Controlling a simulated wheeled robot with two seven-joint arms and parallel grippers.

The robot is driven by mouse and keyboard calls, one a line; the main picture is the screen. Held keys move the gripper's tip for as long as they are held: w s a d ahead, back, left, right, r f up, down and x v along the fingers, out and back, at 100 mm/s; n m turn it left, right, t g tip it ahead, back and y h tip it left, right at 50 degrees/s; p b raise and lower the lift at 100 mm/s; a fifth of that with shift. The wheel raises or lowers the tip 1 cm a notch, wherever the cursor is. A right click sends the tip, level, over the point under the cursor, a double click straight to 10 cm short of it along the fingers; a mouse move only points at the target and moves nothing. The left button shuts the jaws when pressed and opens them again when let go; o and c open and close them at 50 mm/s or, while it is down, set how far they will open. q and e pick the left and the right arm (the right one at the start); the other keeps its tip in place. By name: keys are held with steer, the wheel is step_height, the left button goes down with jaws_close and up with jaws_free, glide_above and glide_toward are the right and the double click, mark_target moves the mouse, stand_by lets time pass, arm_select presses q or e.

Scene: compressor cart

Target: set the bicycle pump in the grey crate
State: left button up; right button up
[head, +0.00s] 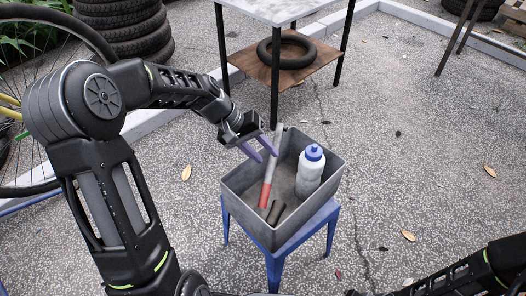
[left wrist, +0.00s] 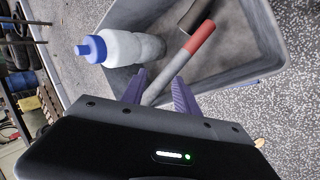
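The bicycle pump, a grey tube with a red end (head: 265,194), is in the grey crate (head: 234,207). It is tilted, red end low inside and grey end leaning up past the far rim. It also shows in the left wrist view (left wrist: 180,65). My left gripper (head: 266,155) is over the crate's far left rim. Its purple fingers are spread, and in the left wrist view (left wrist: 158,82) the grey tube runs between them with gaps visible. The tube's far end is hidden behind my gripper body there. My right gripper is out of view; only my right arm shows.
A white bottle with a blue cap (head: 310,172) stands in the crate's right side. A short dark cylinder (head: 275,212) lies near the red end. The crate sits on a blue stool (head: 275,262). A table (head: 272,75) with a tyre stands behind; the paving to the right is mostly clear.

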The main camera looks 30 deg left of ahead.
arm_select(q)
steer(key=shift+o, duration=0.7)
steer(key=shift+r, duration=0.1)
steer(key=shift+s+a+r, duration=0.1)
steer(key=shift+a+r, duration=0.2)
steer(key=shift+r, duration=0.15)
steer(key=p+v, duration=0.3)
steer(key=v, duration=0.8)
